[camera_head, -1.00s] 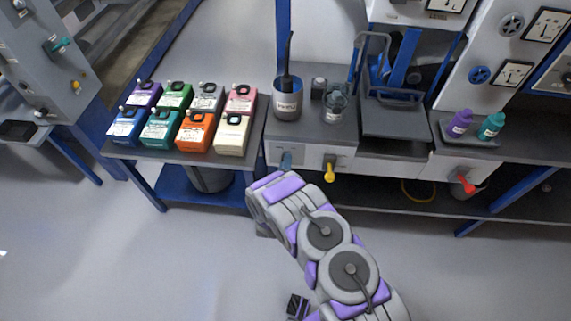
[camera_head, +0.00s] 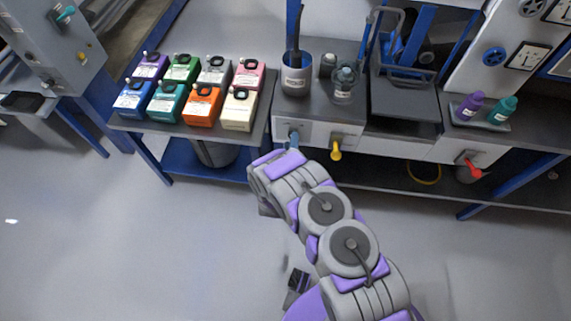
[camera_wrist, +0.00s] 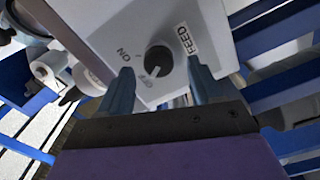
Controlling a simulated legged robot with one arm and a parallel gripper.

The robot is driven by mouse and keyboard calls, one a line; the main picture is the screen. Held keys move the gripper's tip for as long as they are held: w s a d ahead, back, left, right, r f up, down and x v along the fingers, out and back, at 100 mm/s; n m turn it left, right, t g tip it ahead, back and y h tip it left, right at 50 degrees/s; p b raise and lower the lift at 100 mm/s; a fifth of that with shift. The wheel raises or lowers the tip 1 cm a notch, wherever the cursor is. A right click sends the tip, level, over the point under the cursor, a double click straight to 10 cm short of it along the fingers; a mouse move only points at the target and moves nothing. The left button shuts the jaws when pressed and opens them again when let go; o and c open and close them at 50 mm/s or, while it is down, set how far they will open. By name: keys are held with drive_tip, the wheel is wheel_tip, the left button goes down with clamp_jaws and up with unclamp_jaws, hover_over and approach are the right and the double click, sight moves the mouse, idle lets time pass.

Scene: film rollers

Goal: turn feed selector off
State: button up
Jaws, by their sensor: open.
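The feed selector, a round dark knob (camera_wrist: 158,60), sits on a light grey panel (camera_wrist: 100,22) in the wrist view. A FEED label (camera_wrist: 188,40) is beside it, and ON and OFF are printed around it. Which way the knob points is too small to tell surely. My gripper (camera_wrist: 160,68) is open, with one blue-grey finger on each side of the knob in the picture; whether either touches it I cannot tell. In the head view my arm reaches to the white bench front, and most of the gripper is hidden behind my wrist.
A yellow handle (camera_head: 336,151) is just right of my gripper, and a red handle (camera_head: 469,168) is farther right. Several coloured cartons (camera_head: 202,106) stand on the left table. Open floor lies in front.

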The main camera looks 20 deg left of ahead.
drive_tip(key=p+v, duration=0.4)
drive_tip(key=v, duration=1.1)
drive_tip(key=shift+s+a, duration=0.25)
drive_tip(key=shift+s, duration=0.2)
drive_tip(key=shift+f, duration=0.15)
drive_tip(key=w+d+r+m+g+h, duration=0.1)
drive_tip(key=w+r+m+g+h, duration=0.3)
drive_tip(key=w+r+m+g, duration=0.65)
drive_tip(key=d+r+m+y, duration=0.1)
drive_tip(key=d+r, duration=0.7)
drive_tip(key=r, duration=0.4)
drive_tip(key=s+d+r+m+g, duration=0.3)
drive_tip(key=s+d+r+g, duration=0.2)
drive_tip(key=s+d+r, duration=0.75)
drive_tip(key=s+d+r+m+g, duration=0.1)
drive_tip(key=s+d+r, duration=0.3)
drive_tip(key=s, duration=0.7)
drive_tip(key=s+d+r+m+g+h, duration=0.1)
drive_tip(key=s+d+r+g, duration=0.1)
drive_tip(key=s+d, duration=0.5)
drive_tip(key=s+r, duration=0.1)
drive_tip(key=s, duration=0.3)
drive_tip(key=shift+s+r+g, duration=0.3)
drive_tip(key=shift+r+g, duration=0.05)
